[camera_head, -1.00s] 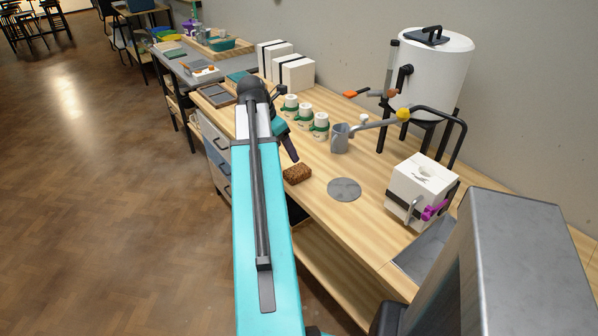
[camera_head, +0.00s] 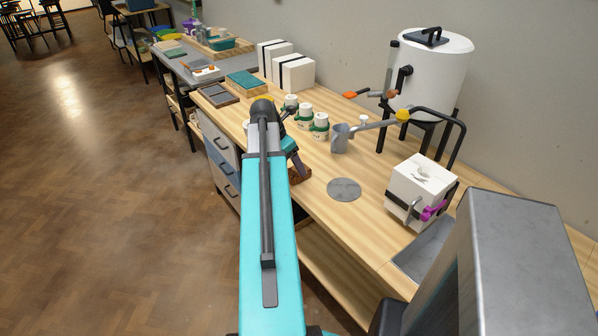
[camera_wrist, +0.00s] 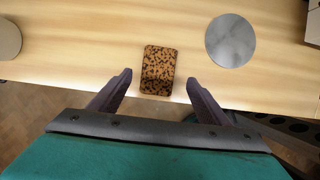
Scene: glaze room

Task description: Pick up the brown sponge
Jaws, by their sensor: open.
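The brown sponge (camera_wrist: 158,70) is a speckled block lying flat near the front edge of the wooden worktop. In the wrist view it lies just beyond and between the two fingertips of my gripper (camera_wrist: 158,83), which are spread apart and empty. In the head view my gripper (camera_head: 300,174) is over the sponge (camera_head: 296,175), and the arm and fingers hide much of it.
A grey disc (camera_head: 344,189) lies right of the sponge. White jars (camera_head: 319,126), a grey jug (camera_head: 340,139) and a white box with a purple clamp (camera_head: 420,190) stand farther off. The worktop (camera_head: 330,165) is clear around the disc.

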